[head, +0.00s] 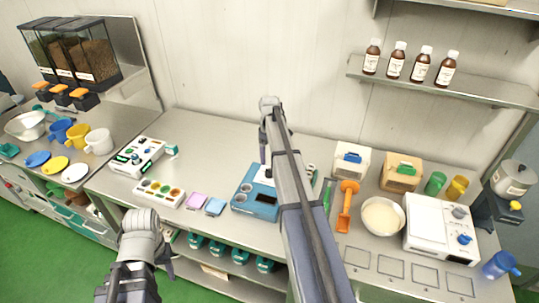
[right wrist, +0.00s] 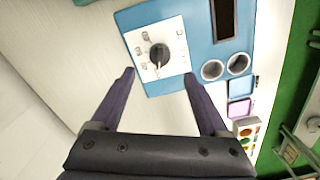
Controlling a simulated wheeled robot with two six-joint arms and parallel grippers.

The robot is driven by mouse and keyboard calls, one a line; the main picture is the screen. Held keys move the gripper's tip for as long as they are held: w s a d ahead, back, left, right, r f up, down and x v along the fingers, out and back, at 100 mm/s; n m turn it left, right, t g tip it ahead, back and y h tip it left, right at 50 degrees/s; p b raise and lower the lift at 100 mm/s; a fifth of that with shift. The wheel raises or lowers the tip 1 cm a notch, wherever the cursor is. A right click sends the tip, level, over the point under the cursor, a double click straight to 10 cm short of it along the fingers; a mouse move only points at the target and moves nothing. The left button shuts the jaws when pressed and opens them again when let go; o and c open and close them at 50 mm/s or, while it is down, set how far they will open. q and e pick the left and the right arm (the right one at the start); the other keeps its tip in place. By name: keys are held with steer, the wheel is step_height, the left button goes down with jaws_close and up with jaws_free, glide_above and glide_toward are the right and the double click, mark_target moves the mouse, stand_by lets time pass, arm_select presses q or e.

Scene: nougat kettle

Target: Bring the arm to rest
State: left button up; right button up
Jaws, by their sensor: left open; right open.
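My right arm reaches up the middle of the head view, with its gripper (head: 264,152) pointing down above the back of the worktop (head: 215,135). In the right wrist view, the right gripper (right wrist: 160,75) is open with nothing between its two dark fingers. Beyond the fingertips is a blue device (right wrist: 180,30) with a white dial panel; whether they touch it I cannot tell. The blue device (head: 256,199) is partly behind my right arm in the head view. My left gripper (head: 168,266) is low at the left, in front of the worktop, mostly hidden by its own wrist, and appears empty.
A colour-button panel (head: 158,193) and a white machine (head: 138,157) stand to the left. A shelf with brown bottles (head: 421,64) hangs at the back right.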

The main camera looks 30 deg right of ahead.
stand_by(0.4)
steer(key=s+a+f+b, duration=0.2)
steer(key=s+a, duration=0.2)
steer(key=a, duration=0.4)
steer(key=s+a+f+b, duration=0.1)
steer(key=s+a, duration=0.3)
steer(key=a, duration=0.4)
steer(key=s+a+f+b, duration=0.2)
steer(key=s+a, duration=0.2)
steer(key=a, duration=0.5)
steer(key=s+a+f+h+b, duration=0.1)
steer(key=s+a+f+b, duration=0.1)
steer(key=s+a, duration=1)
steer(key=s, duration=0.3)
steer(key=shift+s+f+b, duration=0.2)
steer(key=shift+f+b, duration=0.1)
steer(key=shift+b, duration=0.05)
